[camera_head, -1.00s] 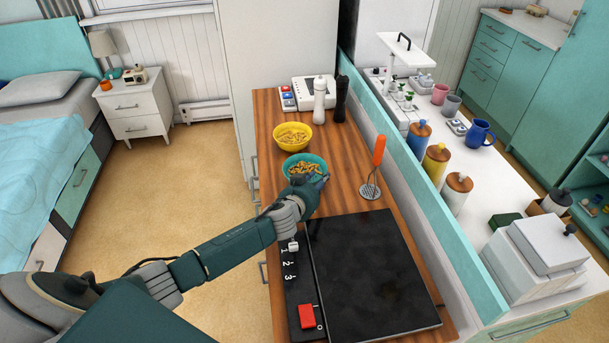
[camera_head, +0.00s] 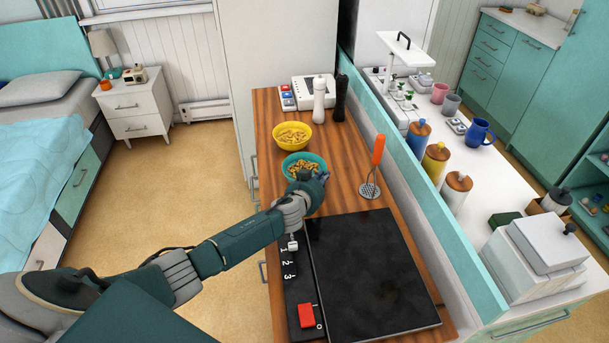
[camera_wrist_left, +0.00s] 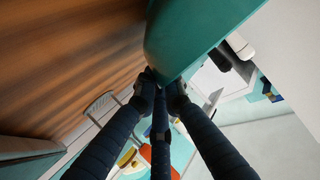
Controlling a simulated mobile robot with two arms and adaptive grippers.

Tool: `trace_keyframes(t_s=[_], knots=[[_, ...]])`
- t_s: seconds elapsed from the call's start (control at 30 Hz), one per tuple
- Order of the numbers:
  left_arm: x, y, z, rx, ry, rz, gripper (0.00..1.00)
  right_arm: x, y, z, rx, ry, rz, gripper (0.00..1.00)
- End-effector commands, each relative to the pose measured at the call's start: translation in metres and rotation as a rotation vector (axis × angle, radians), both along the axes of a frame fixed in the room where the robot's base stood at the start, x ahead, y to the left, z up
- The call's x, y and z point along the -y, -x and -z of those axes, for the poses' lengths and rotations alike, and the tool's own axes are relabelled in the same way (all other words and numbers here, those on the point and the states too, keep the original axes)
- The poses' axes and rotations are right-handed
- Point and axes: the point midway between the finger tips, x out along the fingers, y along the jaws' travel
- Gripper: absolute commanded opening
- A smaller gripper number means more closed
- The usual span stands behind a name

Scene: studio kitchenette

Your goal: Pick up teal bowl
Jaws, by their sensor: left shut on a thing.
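The teal bowl (camera_head: 290,161) holds pasta-like pieces and stands on the wooden counter (camera_head: 264,120), in front of a yellow bowl. My left gripper (camera_head: 318,178) is at the bowl's near right side and covers part of it in the head view. In the left wrist view the fingers of my left gripper (camera_wrist_left: 162,88) are closed together on the wall of the teal bowl (camera_wrist_left: 190,35), which fills the top of the picture. Whether the bowl touches the counter cannot be told. My right gripper is not in view.
The yellow bowl (camera_head: 292,136) stands just behind the teal bowl. A masher (camera_head: 376,165) with an orange handle stands to the right, near the low partition. A white mill (camera_head: 319,100) and a black mill (camera_head: 340,98) are farther back. A dark hob (camera_head: 370,275) lies in front.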

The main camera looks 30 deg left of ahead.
Motion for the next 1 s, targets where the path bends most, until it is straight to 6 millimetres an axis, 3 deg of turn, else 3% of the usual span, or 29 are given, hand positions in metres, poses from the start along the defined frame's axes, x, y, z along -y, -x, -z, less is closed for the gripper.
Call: trace_keyframes(t_s=[0.47,0.67,1.0], knots=[[-0.002,-0.001,-0.011,0.005,-0.005,-0.001,0.00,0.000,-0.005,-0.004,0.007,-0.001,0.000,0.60],[-0.002,-0.002,-0.042,0.008,-0.005,0.000,0.00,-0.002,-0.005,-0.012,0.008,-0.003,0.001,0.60],[-0.001,-0.001,-0.122,0.010,-0.005,0.002,0.00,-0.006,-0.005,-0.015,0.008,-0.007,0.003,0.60]])
